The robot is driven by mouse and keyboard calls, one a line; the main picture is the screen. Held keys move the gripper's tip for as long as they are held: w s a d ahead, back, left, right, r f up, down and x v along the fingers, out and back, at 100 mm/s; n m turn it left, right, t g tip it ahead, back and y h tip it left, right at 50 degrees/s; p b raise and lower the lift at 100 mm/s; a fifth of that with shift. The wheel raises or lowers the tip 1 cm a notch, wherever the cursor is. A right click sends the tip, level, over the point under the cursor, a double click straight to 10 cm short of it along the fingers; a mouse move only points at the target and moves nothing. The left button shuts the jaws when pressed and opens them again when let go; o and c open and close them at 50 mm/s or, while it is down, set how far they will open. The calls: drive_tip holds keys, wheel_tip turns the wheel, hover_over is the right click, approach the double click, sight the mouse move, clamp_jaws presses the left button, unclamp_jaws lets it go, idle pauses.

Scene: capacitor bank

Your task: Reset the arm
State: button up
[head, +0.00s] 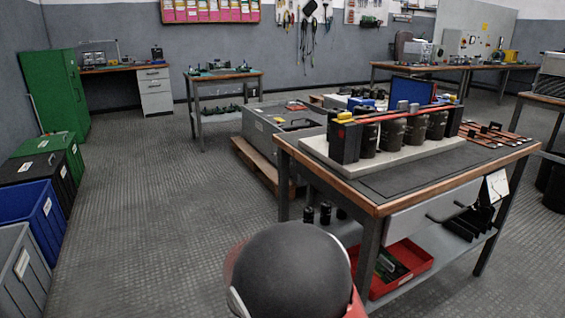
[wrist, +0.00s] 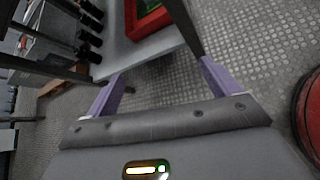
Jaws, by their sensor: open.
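My gripper (wrist: 160,82) shows in the wrist view with its two purple fingers wide apart and nothing between them. Beyond the fingertips are the workbench's grey lower shelf (wrist: 150,50) and the ribbed floor. In the head view a dark rounded part of my own arm fills the bottom centre, and the gripper itself is not visible there. The workbench (head: 440,188) stands to the right of that arm part. On it a pale base (head: 345,157) carries a row of dark cylindrical capacitors (head: 392,136).
A red bin (head: 408,255) sits on the bench's lower shelf and also shows in the wrist view (wrist: 150,22). Grey, blue, black and green bins (head: 38,215) line the left side. A pallet (head: 262,170) lies behind the bench. The floor at left centre (head: 150,220) is clear.

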drive_tip(key=s+d+r+m+g+y, duration=0.2)
drive_tip(key=s+d+r+m+g, duration=0.1)
drive_tip(key=s+d+r+m, duration=0.35)
drive_tip(key=s+d+r+m+y, duration=0.1)
drive_tip(key=s+r+m+y, duration=0.2)
drive_tip(key=s+r+m, duration=0.3)
drive_tip(key=s+d+r+m+t+y+p, duration=0.1)
drive_tip(key=s+d+r+m+y, duration=0.1)
drive_tip(key=s+r+m, duration=0.3)
drive_tip(key=s+m+y, duration=0.1)
drive_tip(key=s+m, duration=0.3)
drive_tip(key=s, duration=0.2)
drive_tip(key=shift+d+r, duration=0.2)
drive_tip(key=shift+r, duration=0.2)
